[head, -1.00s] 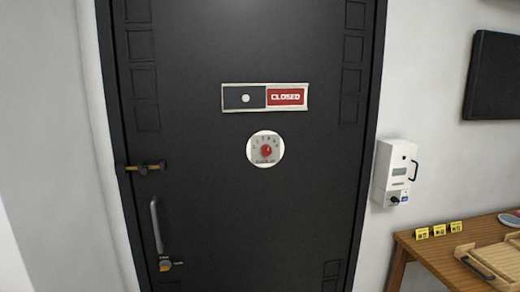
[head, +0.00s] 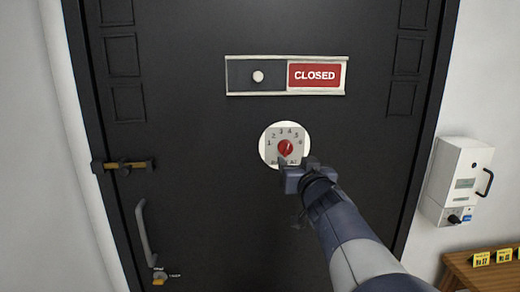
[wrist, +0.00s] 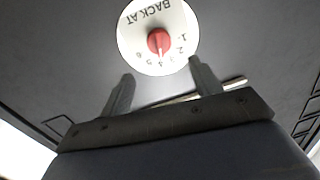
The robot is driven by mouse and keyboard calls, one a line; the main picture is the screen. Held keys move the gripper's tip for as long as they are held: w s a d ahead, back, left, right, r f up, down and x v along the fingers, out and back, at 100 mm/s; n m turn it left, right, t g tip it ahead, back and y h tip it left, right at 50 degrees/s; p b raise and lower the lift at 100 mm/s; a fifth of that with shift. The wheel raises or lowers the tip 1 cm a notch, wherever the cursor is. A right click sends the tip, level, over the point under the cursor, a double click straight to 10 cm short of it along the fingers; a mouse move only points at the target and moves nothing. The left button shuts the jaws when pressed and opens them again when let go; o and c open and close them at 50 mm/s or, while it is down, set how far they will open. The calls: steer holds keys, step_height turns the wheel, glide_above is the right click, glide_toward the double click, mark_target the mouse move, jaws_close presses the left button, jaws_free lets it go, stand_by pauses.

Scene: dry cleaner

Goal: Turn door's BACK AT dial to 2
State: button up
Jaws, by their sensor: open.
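The BACK AT dial is a round white plate (head: 265,148) with a red knob (head: 285,148) and numbers around it, on the black door (head: 200,200). In the wrist view, the dial plate (wrist: 130,35) appears upside down, and the red knob (wrist: 159,40) has a pale mark that seems to point near 4; I cannot read it exactly. My gripper (head: 300,165) is in front of the door, at the dial's lower right edge in the head view. In the wrist view, my gripper (wrist: 161,70) is open and empty, its fingers apart and short of the knob.
A CLOSED slider sign (head: 318,75) is above the dial. A brass latch (head: 124,165) and a grey pull handle (head: 145,232) are at the door's left. A white wall box (head: 460,180) and a wooden table (head: 480,272) stand right of the door.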

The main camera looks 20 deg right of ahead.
mark_target(286, 150)
steer(key=x, duration=0.9)
steer(key=shift+w+f, duration=0.1)
steer(key=shift+w, duration=0.15)
steer(key=shift+c, duration=0.6)
steer(key=c, duration=0.8)
steer(key=shift+c, duration=0.4)
steer(key=shift+n, duration=0.3)
steer(key=n, duration=0.5)
steer(key=shift+n, duration=0.3)
steer(key=n+g+b, duration=0.1)
steer(key=n, duration=0.4)
steer(key=shift+a, duration=0.15)
